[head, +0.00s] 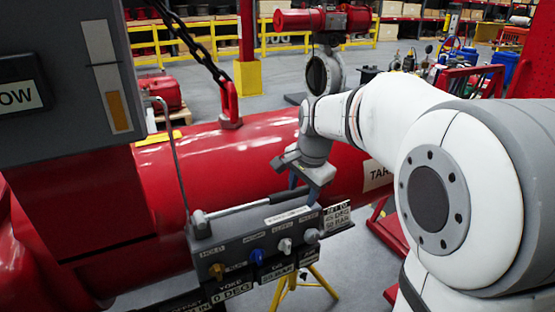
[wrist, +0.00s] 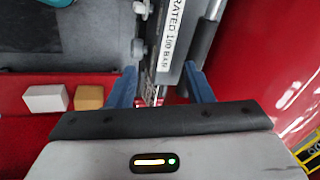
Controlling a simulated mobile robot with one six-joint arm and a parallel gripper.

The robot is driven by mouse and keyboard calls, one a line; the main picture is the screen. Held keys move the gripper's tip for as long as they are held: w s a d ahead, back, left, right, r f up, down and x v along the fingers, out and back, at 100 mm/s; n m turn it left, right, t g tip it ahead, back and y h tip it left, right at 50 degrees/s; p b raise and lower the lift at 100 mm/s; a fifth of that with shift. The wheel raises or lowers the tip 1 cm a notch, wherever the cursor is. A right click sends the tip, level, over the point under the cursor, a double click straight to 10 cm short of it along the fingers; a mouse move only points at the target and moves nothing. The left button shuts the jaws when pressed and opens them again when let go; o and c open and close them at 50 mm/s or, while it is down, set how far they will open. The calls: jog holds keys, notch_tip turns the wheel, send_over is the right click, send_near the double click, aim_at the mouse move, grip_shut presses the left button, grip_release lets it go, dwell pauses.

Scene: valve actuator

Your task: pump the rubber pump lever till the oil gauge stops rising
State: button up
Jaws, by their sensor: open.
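The pump lever (head: 245,206) is a pale rod along the top of the grey valve panel (head: 250,242), rising slightly to the right from its pivot at the left. Its dark rubber grip (wrist: 203,42) shows in the wrist view beside the white rating label. My gripper (head: 303,189) is over the right end of the lever, blue fingers pointing down. In the wrist view my gripper (wrist: 162,82) is open, with the grip's end near the right finger; contact cannot be told. The oil gauge (head: 107,75) is a pale vertical strip with orange filling its lower part.
Several coloured knobs, including a blue one (head: 257,256), line the panel front. A large red cylinder (head: 240,160) lies behind it. A thin bent pipe (head: 178,160) rises at the panel's left. A chain (head: 190,40) hangs above. A yellow stand (head: 290,290) is below.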

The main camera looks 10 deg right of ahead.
jog(key=w+r+m+p, duration=0.1)
jog(key=w+r+m, duration=0.15)
jog(key=w, duration=0.25)
jog(key=shift+m, duration=0.25)
jog(key=p+x, duration=0.1)
jog(key=x, duration=0.7)
jog(key=shift+w+d+f, duration=0.1)
jog(key=shift+w+f, duration=0.1)
jog(key=shift+w, duration=0.05)
grip_shut()
jog(key=shift+r, duration=0.1)
